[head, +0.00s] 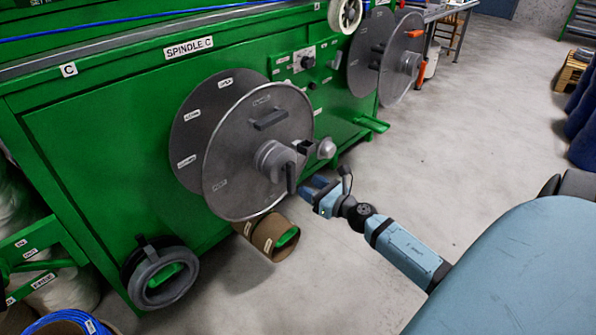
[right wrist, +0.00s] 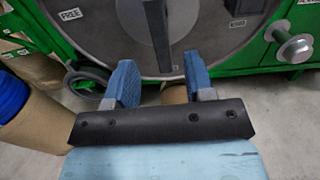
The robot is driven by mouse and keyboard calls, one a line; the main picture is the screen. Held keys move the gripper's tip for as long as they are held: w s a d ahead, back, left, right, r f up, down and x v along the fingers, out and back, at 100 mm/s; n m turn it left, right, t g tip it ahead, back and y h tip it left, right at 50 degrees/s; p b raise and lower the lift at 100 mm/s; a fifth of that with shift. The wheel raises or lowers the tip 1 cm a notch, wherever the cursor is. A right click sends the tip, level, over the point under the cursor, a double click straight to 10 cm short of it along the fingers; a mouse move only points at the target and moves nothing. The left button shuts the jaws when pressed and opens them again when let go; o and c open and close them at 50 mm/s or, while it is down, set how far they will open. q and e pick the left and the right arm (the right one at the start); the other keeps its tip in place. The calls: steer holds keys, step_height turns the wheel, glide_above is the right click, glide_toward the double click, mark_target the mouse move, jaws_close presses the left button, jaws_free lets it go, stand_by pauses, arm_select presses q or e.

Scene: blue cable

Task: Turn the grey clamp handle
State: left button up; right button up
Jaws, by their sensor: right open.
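The grey clamp handle (head: 291,178) is a dark lever at the hub (head: 275,160) of a large grey reel disc (head: 230,130) on the green machine. It points downward. In the right wrist view the handle (right wrist: 157,30) hangs from the top, ahead of and between my fingers. My right gripper (head: 318,188) is in front of the disc, to the right of and slightly below the handle in the head view. In the right wrist view my right gripper (right wrist: 162,85) has its two blue fingers apart with nothing between the tips. My left gripper is not in view.
The green machine (head: 100,150) fills the left. A metal knob (head: 326,148) sticks out right of the disc. A second reel (head: 403,60) stands farther back. The floor (head: 455,140) on the right is clear.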

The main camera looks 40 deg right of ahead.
steer(key=s, duration=0.6)
steer(key=shift+s+d, duration=0.25)
steer(key=shift+d, duration=0.05)
